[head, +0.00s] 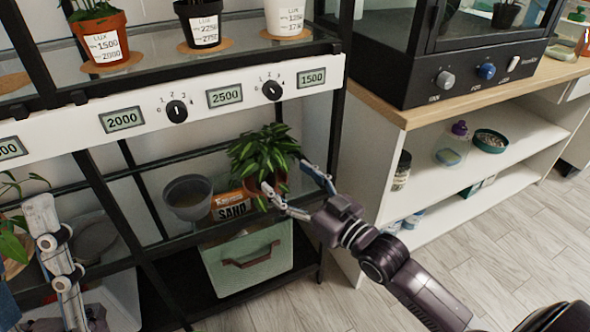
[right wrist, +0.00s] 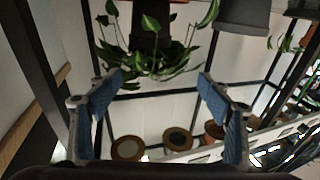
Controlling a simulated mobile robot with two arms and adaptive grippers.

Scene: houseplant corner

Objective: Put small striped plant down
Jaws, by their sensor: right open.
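A small leafy plant with green, pale-edged leaves in a terracotta pot (head: 262,160) stands on the middle shelf of the black rack. My right gripper (head: 285,176) is open, with its fingertips close to the pot's right and front sides. I cannot tell whether they touch it. In the right wrist view the plant (right wrist: 150,62) appears upside down beyond the parted fingers (right wrist: 160,95), its pot dark. Part of my left gripper (head: 58,255) shows at the lower left; its finger opening is not clear.
A grey pot (head: 188,197) and a SAND bag (head: 232,206) stand beside the plant. A pale bin (head: 247,258) is below. Labelled pots (head: 100,35) stand above the dial panel (head: 150,112). A counter (head: 430,105) with open shelves is at right.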

